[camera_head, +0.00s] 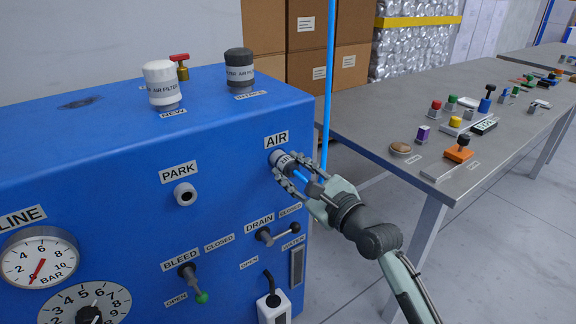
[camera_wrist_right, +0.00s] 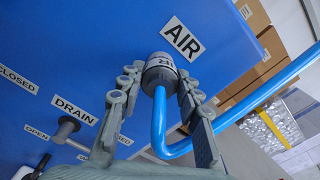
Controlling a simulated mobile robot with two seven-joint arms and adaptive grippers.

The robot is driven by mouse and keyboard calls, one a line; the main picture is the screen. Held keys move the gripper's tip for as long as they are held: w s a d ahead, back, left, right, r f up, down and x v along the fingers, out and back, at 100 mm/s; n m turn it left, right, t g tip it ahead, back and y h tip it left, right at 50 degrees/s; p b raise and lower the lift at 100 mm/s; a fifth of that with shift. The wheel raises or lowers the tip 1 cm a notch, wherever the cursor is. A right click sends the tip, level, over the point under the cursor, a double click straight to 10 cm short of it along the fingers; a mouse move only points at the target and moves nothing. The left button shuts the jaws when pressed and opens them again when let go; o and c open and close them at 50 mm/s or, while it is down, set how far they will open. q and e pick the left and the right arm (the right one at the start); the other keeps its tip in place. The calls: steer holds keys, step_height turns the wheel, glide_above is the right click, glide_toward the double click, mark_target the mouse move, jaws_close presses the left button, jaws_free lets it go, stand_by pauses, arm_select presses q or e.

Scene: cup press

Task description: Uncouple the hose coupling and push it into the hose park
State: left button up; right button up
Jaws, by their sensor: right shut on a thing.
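The hose coupling (camera_head: 282,160) is a dark grey collar under the AIR label on the blue machine's front, with a blue hose leading from it. It also shows in the right wrist view (camera_wrist_right: 160,70), where the blue hose (camera_wrist_right: 158,120) bends away to the right. My right gripper (camera_head: 284,172) is shut on the coupling, with fingers on either side of it. The coupling sits at the AIR port; the port itself is hidden behind it. The hose park (camera_head: 185,194) is a pale round fitting with a dark centre under the PARK label, and it is empty. My left gripper is not in view.
The blue machine (camera_head: 110,135) carries a white filter (camera_head: 162,85) and a dark filter (camera_head: 239,71) on top. The DRAIN lever (camera_head: 280,233) and BLEED lever (camera_head: 190,275) stick out below. A grey table (camera_head: 360,115) stands at right. The front between AIR and PARK looks clear.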

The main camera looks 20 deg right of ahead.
jaws_close()
steer(key=shift+r+n, duration=0.1)
steer(key=shift+n, duration=0.2)
steer(key=n+p, duration=0.1)
steer(key=n, duration=0.1)
steer(key=shift+n, duration=0.3)
steer(key=n, duration=0.2)
steer(key=shift+n, duration=1.3)
steer(key=n, duration=0.4)
steer(key=shift+s+d, duration=0.25)
steer(key=shift+s, duration=0.4)
